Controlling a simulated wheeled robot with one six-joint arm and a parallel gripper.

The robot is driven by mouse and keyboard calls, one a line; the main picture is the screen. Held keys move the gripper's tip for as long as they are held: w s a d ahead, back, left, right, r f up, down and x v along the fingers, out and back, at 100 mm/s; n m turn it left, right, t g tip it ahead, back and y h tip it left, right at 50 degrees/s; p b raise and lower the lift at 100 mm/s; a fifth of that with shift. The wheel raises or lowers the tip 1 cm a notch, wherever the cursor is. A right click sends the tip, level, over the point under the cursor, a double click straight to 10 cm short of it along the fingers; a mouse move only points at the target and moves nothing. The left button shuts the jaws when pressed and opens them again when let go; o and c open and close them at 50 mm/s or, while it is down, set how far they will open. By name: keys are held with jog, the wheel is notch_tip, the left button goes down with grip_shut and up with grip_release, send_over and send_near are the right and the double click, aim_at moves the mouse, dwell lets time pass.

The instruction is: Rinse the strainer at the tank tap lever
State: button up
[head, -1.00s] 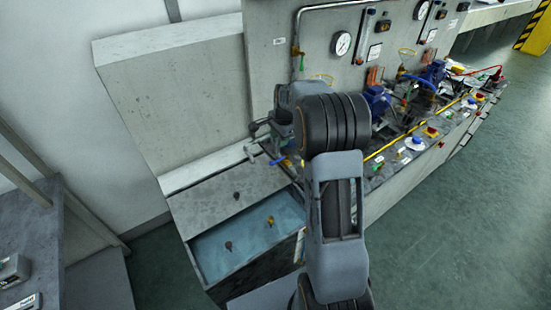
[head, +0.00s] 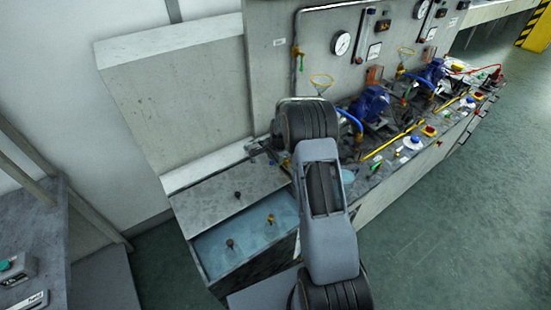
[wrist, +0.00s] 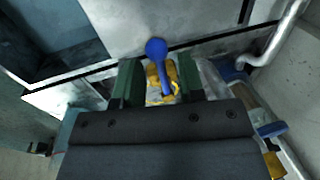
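My gripper (wrist: 161,76) shows in the wrist view with its two green fingers apart. A blue lever (wrist: 156,50) with a rounded end stands between and just beyond the fingers, above a yellow fitting (wrist: 171,72). I cannot tell whether the fingers touch either one. A thin yellow looped piece lies lower between the fingers; I cannot tell whether it is part of the strainer. In the head view my arm hides most of the gripper at the tank's back right corner. The open water tank (head: 197,262) is below and left of it. The strainer is not clearly identifiable.
Several pumps with blue motors (head: 372,103), hoses and small parts crowd the bench to the right. A grey panel with gauges (head: 341,43) rises behind. A pale pipe (wrist: 278,35) and a clear cylinder (wrist: 238,95) are close right of the fingers. The floor at right is clear.

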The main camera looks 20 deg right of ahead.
grip_shut()
dwell(0.4)
